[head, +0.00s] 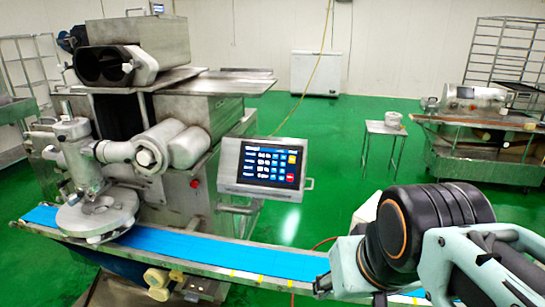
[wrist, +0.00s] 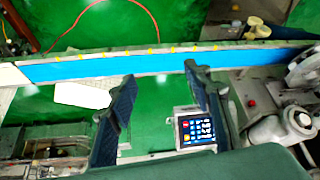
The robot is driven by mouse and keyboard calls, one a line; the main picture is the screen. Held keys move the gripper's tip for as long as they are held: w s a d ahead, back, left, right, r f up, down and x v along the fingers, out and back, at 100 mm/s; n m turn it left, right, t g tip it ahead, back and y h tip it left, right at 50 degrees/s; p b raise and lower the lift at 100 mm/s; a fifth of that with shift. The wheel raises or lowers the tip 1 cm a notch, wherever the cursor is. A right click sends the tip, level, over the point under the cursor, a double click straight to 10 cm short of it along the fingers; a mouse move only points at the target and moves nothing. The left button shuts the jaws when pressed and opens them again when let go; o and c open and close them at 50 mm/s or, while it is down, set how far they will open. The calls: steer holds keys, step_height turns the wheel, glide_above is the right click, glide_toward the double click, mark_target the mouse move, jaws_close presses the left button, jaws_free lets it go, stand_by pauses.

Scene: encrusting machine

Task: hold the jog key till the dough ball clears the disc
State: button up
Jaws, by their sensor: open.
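The control panel (head: 265,165) stands beside the conveyor, its lit screen showing rows of blue keys plus red and yellow ones. Labels are too small to read, so I cannot tell which is the jog key. The panel also shows in the wrist view (wrist: 195,130), near the right finger. The round metal disc housing (head: 97,212) sits over the left end of the blue belt (head: 200,248). I see no dough ball in either view. My gripper (wrist: 158,75) is open and empty, apart from the panel; in the head view my arm reaches in from the right.
The encrusting machine (head: 150,110) with its twin-bore hopper fills the left. A red button (head: 194,183) is on its body. A small table (head: 385,130) with a white container and another machine (head: 475,100) stand behind at right. Green floor is open behind the panel.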

steer(key=shift+s, duration=0.25)
steer(key=shift+c, duration=0.5)
